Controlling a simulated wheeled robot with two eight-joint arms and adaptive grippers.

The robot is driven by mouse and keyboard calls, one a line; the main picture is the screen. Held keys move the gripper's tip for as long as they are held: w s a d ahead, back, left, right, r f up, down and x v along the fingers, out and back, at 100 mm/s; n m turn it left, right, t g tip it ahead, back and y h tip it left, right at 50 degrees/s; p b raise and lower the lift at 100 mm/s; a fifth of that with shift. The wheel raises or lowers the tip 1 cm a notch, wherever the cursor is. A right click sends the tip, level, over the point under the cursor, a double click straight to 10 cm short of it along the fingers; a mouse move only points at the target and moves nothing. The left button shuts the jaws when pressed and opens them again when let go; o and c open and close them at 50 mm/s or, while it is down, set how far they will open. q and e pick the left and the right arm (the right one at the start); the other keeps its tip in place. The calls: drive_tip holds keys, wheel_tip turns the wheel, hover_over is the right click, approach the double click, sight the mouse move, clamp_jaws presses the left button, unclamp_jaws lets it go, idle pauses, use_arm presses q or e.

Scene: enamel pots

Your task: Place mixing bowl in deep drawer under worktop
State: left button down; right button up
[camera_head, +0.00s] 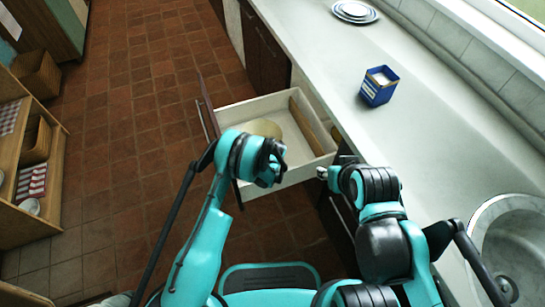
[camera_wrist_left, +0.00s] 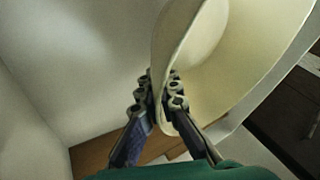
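The cream mixing bowl (camera_head: 265,128) is inside the open deep drawer (camera_head: 290,178), partly hidden by my left arm in the head view. In the left wrist view the bowl (camera_wrist_left: 245,75) is large and close, with its rim seen steeply tilted. My left gripper (camera_wrist_left: 161,88) has its fingers on both sides of the bowl's rim, closed on it. The drawer's pale inner wall (camera_wrist_left: 60,75) lies beside and behind the bowl.
A brown wooden piece (camera_head: 304,124) lies along the drawer's right side. On the worktop (camera_head: 425,135) stand a blue box (camera_head: 379,87), stacked plates (camera_head: 355,11) and a sink (camera_head: 510,245). Open shelves (camera_head: 30,165) with baskets stand left. The tiled floor between is clear.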

use_arm(q)
drive_tip(key=shift+w+a+f, duration=0.1)
drive_tip(key=shift+a+f, duration=0.05)
wheel_tip(320, 180, down, 4)
drive_tip(key=shift+b, duration=1.1)
drive_tip(key=c, duration=1.7)
unclamp_jaws()
